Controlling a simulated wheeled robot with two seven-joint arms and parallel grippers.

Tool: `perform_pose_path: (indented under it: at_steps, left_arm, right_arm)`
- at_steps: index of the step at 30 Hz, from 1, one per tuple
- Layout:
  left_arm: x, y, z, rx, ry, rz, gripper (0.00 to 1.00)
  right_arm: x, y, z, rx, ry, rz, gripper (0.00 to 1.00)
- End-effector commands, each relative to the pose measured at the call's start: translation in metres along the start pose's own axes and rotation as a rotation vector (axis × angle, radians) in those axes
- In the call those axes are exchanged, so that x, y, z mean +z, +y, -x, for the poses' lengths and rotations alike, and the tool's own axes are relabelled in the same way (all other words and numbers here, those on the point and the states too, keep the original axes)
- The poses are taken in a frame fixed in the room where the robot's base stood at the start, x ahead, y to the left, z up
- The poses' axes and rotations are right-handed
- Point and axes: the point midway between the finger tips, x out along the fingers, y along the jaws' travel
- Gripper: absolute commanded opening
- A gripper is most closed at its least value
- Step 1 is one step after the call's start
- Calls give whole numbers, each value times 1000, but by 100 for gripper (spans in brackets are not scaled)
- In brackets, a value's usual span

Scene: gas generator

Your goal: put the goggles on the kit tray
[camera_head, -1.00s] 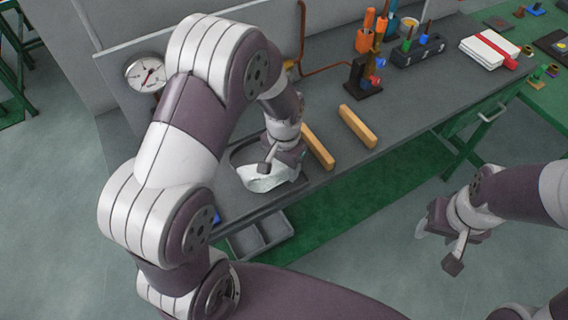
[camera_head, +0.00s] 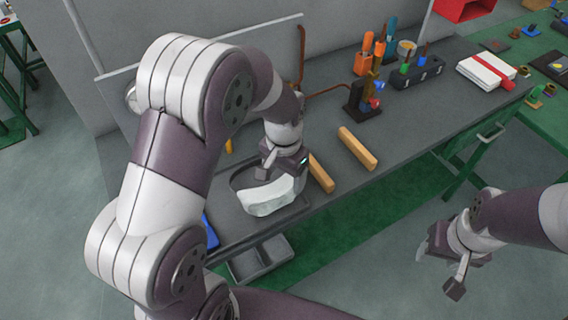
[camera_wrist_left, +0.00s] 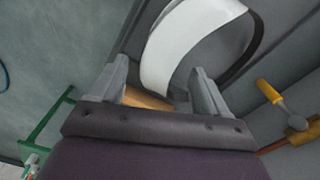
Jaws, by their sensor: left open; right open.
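The goggles (camera_head: 272,196) have a pale, whitish lens and lie at the near edge of the grey bench. A dark curved band, which looks like their strap, runs behind the lens. My left gripper (camera_head: 284,168) is open just above and behind the lens. In the left wrist view the lens (camera_wrist_left: 185,42) lies beyond the tips of the open left gripper (camera_wrist_left: 160,75), with no clear grip on it. A grey compartmented tray (camera_head: 262,258) shows below the goggles; I cannot tell whether it is the kit tray. My right gripper (camera_head: 440,268) is open and empty, away from the bench.
Two wooden bars, one partly hidden (camera_head: 321,173) and one clear (camera_head: 358,149), lie right of my left gripper. A dark tool holder (camera_head: 418,72) and white books with a red band (camera_head: 488,72) stand farther back. The bench's right middle is clear.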

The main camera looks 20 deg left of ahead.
Motion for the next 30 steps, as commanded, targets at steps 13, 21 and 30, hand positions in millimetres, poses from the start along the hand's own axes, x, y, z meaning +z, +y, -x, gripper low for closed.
perform_pose_path:
  at_steps: [13, 21, 30]
  left_arm:
    - [26, 0, 56, -5, 25, 75, 76]
    - [98, 8, 33, -17, 116, 276, 76]
    - [103, 8, 31, -17, 121, 288, 76]
  right_arm:
    - [0, 0, -1, 0, 0, 0, 53]
    - [0, 0, -1, 0, 0, 0, 53]
    - [0, 0, -1, 0, 0, 0, 53]
